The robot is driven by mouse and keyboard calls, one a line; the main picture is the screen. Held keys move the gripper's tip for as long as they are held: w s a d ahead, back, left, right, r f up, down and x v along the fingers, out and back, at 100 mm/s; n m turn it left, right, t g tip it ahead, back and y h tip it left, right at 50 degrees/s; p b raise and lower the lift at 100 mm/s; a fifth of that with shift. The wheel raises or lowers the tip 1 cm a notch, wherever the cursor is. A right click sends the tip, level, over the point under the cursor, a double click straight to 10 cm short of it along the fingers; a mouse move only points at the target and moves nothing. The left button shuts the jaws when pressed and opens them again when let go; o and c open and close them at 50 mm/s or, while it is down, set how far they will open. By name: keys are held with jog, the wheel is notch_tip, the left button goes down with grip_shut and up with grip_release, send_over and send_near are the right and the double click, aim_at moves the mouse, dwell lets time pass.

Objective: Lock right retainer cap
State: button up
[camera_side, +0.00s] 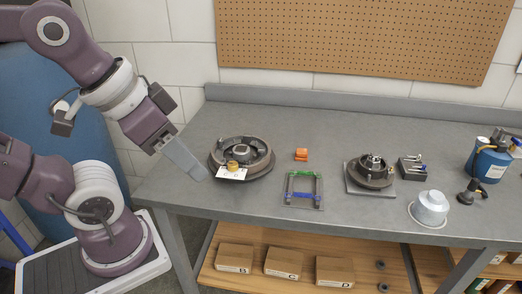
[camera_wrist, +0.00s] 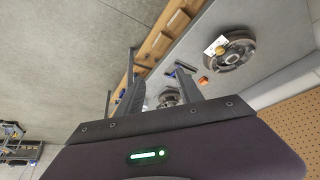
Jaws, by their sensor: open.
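I cannot pick out the right retainer cap with certainty; it is too small or hidden. My gripper (camera_side: 203,175) is open and empty at the left edge of the drum part in the side view, apart from the frame. Its two spread fingers show in the wrist view (camera_wrist: 159,76).
A brass piece (camera_side: 233,165) and white card (camera_side: 231,174) lie at the drum part. An orange block (camera_side: 301,154) sits behind the frame. A small dark tray (camera_side: 412,168), silver cup (camera_side: 430,208) and blue canister (camera_side: 489,163) stand right.

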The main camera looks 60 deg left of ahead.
jog(key=w+a+r+n+g, duration=0.25)
jog(key=w+n, duration=0.25)
jog(key=w, duration=0.5)
jog(key=n+g, duration=0.3)
jog(key=n, duration=1)
send_over(261, 150)
notch_tip(261, 150, down, 18)
jog(key=shift+w+r, duration=0.1)
notch_tip(261, 150, down, 7)
jog(key=shift+f, duration=0.1)
grip_shut()
